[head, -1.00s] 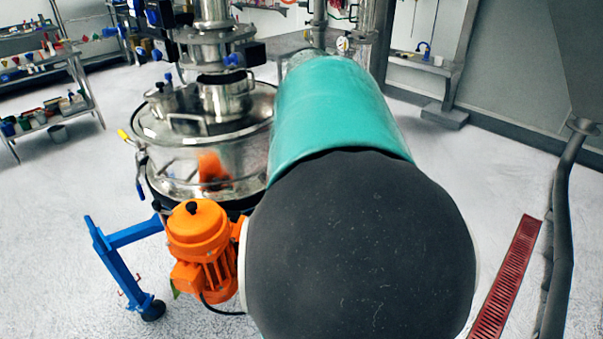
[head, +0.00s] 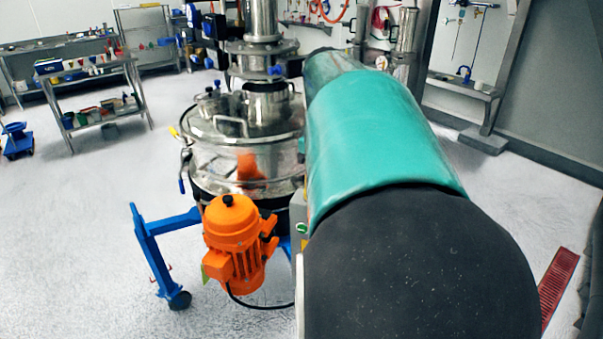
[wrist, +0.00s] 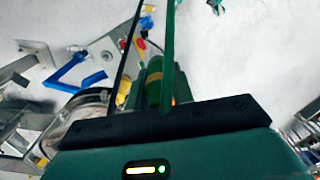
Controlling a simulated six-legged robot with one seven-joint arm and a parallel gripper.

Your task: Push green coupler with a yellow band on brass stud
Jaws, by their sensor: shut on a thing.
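In the wrist view my gripper (wrist: 155,30) has its two long fingers reaching toward the top of the picture. A green cylinder with a yellow band, the green coupler (wrist: 153,82), shows between the fingers close to the palm. The gripper is shut on it. The coupler's far end and its exact tilt are hard to tell. I cannot make out the brass stud in either view. In the head view my own arm hides the gripper and the coupler.
The steel sifter (head: 240,150) stands ahead, with an orange motor (head: 236,240) and a blue leg frame (head: 150,245). Steel shelving (head: 95,95) stands at the back left. A red floor grate (head: 556,285) lies at the right.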

